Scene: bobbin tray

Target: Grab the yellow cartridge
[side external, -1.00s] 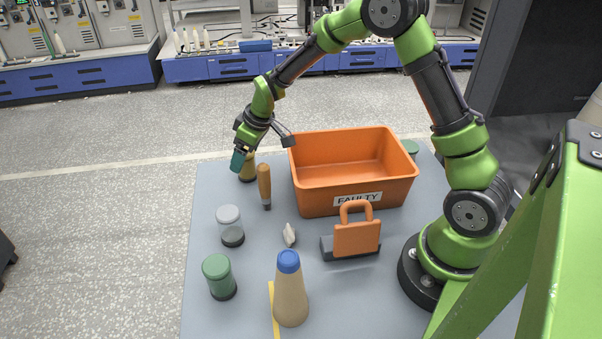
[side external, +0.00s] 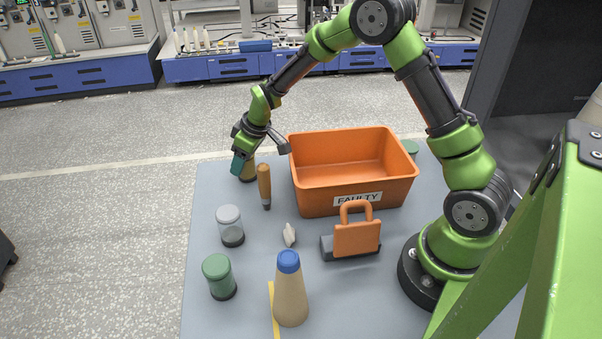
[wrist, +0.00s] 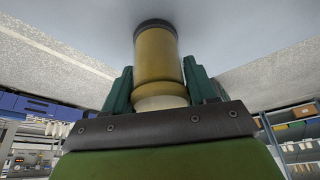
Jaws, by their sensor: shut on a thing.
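The yellow cartridge (wrist: 158,62) stands between my gripper's green fingers in the wrist view, with its dark end on the grey table top. In the side external view only its lower part (side external: 248,172) shows, at the far left of the table, behind the screwdriver-like tool. My gripper (wrist: 160,88) is shut on the cartridge, one finger on each side. In the side external view my gripper (side external: 240,162) comes down on it from above, and hides its upper part.
An orange bin labelled FAULTY (side external: 352,191) stands right of my gripper. A wooden-handled tool (side external: 264,183) is close by.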

